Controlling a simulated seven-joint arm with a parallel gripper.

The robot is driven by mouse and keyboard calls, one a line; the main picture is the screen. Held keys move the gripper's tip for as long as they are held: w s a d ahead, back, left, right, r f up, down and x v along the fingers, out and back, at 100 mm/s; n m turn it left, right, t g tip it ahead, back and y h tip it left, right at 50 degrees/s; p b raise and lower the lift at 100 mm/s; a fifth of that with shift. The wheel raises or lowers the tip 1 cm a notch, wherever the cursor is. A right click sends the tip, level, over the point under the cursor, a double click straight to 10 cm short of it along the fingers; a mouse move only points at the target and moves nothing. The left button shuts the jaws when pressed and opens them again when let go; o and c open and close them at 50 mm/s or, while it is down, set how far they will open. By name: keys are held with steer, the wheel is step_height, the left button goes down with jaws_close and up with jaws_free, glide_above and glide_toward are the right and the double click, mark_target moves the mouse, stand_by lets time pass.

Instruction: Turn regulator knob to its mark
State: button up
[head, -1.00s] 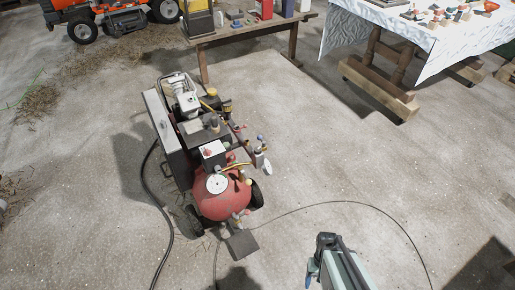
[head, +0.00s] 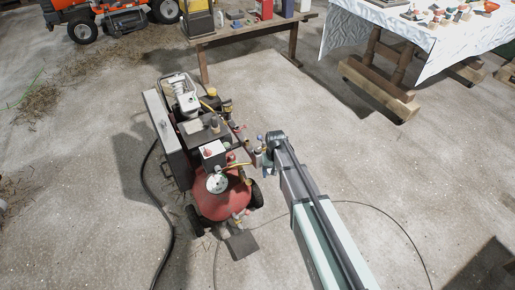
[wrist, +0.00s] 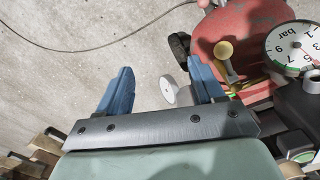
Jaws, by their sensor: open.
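The air compressor (head: 222,207) stands on the floor left of centre in the head view, with a red tank. My gripper (head: 267,152) is at its right side, by the small fittings there, one with a blue top (head: 259,138). My arm partly hides these fittings. In the wrist view my gripper (wrist: 160,75) is open, its two blue fingers apart. A dial gauge (wrist: 293,48) reading in bar is at the upper right.
A brass-coloured fitting (wrist: 224,50) stands close to the right finger, in front of the red tank (wrist: 245,25). A black hose (head: 165,225) lies left of the compressor. A wooden bench (head: 250,32) and a cloth-covered table (head: 400,40) stand behind.

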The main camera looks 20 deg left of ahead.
steer(key=w+a+r+m+t, duration=0.1)
steer(key=w+a+r+m, duration=0.1)
steer(key=w+a+r, duration=0.75)
steer(key=m, duration=0.4)
glide_above(257, 149)
step_height(257, 149, down, 15)
steer(key=m+g, duration=0.1)
steer(key=m, duration=0.5)
steer(key=shift+d+r+m, duration=0.1)
steer(key=shift+m, duration=0.2)
steer(key=shift+c, duration=0.4)
steer(key=c, duration=1)
